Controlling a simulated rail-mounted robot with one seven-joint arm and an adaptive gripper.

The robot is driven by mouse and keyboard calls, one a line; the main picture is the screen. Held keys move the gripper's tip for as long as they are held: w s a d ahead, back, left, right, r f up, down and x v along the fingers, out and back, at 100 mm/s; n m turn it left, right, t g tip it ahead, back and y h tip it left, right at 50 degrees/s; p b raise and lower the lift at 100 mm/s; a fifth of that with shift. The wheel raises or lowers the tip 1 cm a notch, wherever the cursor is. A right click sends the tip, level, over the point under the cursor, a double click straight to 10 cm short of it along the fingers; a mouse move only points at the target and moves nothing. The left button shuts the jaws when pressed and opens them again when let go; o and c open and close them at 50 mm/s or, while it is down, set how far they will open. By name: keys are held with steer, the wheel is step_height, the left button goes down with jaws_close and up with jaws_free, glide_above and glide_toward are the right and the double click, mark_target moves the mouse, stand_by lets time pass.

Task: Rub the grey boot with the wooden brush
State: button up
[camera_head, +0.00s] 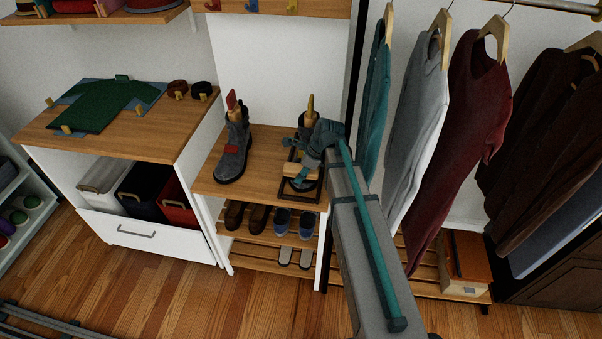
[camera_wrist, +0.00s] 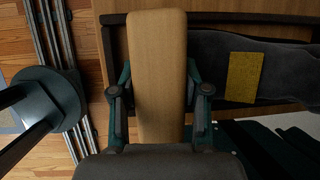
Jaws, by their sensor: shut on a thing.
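My gripper (camera_head: 301,174) is over the right part of the wooden bench. In the wrist view its fingers are shut on the wooden brush (camera_wrist: 157,60), a long pale block standing between them. A dark grey boot with a yellow patch (camera_wrist: 245,77) is beside the brush on the right; whether they touch I cannot tell. In the head view this boot is largely hidden by my gripper and sits at a dark frame (camera_head: 284,190). Another dark grey boot (camera_head: 235,152), with a red patch, stands upright to the left on the bench.
Below the bench top (camera_head: 262,147) are slatted shelves with brown shoes (camera_head: 246,216) and blue shoes (camera_head: 294,222). Clothes (camera_head: 415,110) hang to the right. A cabinet with a green shirt (camera_head: 100,107) stands to the left. Bare bench top lies between the boots.

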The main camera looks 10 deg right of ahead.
steer(key=w, duration=0.1)
steer(key=w+d, duration=0.1)
steer(key=shift+w+r+p, duration=0.3)
steer(key=shift+p, duration=0.1)
step_height(320, 180, up, 8)
steer(key=p, duration=0.5)
steer(key=shift+r, duration=0.15)
steer(key=shift+p, duration=0.4)
